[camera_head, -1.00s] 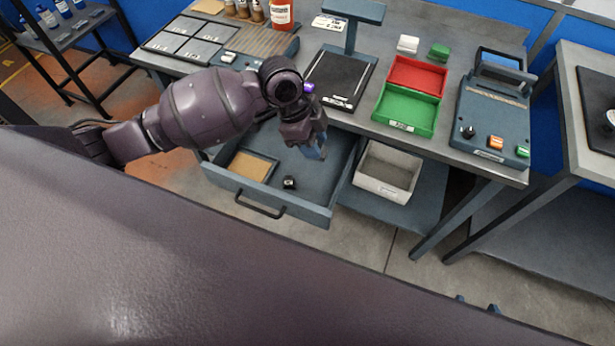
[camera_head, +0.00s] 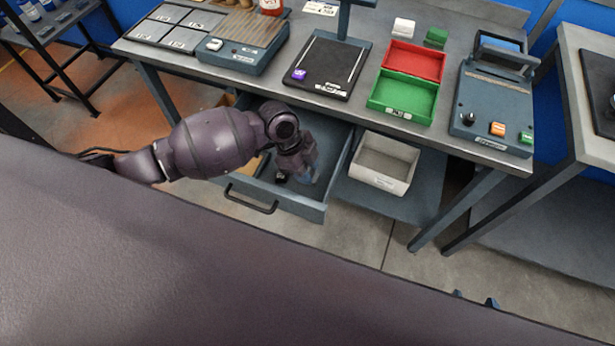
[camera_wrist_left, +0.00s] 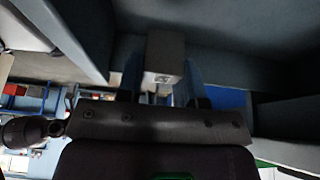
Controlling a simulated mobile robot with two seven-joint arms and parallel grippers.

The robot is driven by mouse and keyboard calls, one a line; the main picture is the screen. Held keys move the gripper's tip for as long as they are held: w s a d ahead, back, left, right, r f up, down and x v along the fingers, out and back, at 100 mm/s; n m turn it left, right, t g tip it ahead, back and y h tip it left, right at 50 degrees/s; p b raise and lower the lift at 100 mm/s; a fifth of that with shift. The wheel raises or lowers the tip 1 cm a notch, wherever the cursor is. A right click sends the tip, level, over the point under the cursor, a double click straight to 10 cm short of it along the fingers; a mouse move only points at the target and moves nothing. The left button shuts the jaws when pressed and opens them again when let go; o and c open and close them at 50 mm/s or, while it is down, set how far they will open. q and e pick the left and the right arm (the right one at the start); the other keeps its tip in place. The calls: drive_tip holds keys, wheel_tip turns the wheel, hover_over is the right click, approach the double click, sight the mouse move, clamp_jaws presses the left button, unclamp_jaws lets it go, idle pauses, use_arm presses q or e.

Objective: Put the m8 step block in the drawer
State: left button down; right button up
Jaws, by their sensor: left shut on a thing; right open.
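The drawer (camera_head: 312,212) is pulled open below the bench. My left gripper (camera_head: 303,172) is down at the drawer's inside, over its right part. In the left wrist view a grey block with a small label, the m8 step block (camera_wrist_left: 165,56), sits between the two blue fingers (camera_wrist_left: 160,82), which are shut on it. In the head view the block is hidden or too blurred to make out. Whether it touches the drawer floor cannot be told. My right gripper (camera_head: 475,299) shows only as two separated fingertips at the bottom edge, open.
A small black object (camera_head: 281,177) lies in the drawer beside my left gripper. A pale bin (camera_head: 384,165) stands right of the drawer. Above are a black-plated scale (camera_head: 326,65) with a purple item (camera_head: 298,75), red (camera_head: 414,61) and green (camera_head: 402,98) trays.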

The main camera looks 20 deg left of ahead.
sight(307, 187)
use_arm(q)
drive_tip(key=shift+f, duration=0.4)
wheel_tip(307, 187, down, 4)
drive_tip(key=shift+f+b, duration=0.1)
drive_tip(key=shift+b, duration=0.4)
drive_tip(key=c, duration=0.8)
unclamp_jaws()
use_arm(e)
drive_tip(key=shift+s+a+f, duration=0.1)
drive_tip(key=shift+a+f, duration=0.05)
drive_tip(key=shift+f, duration=0.4)
use_arm(q)
drive_tip(key=p+v, duration=0.2)
drive_tip(key=v, duration=1)
use_arm(e)
drive_tip(key=shift+s+d+r, duration=0.25)
drive_tip(key=shift+s+r, duration=0.1)
drive_tip(key=shift+r, duration=0.3)
drive_tip(key=shift+w+r, duration=0.25)
drive_tip(key=shift+w, duration=0.1)
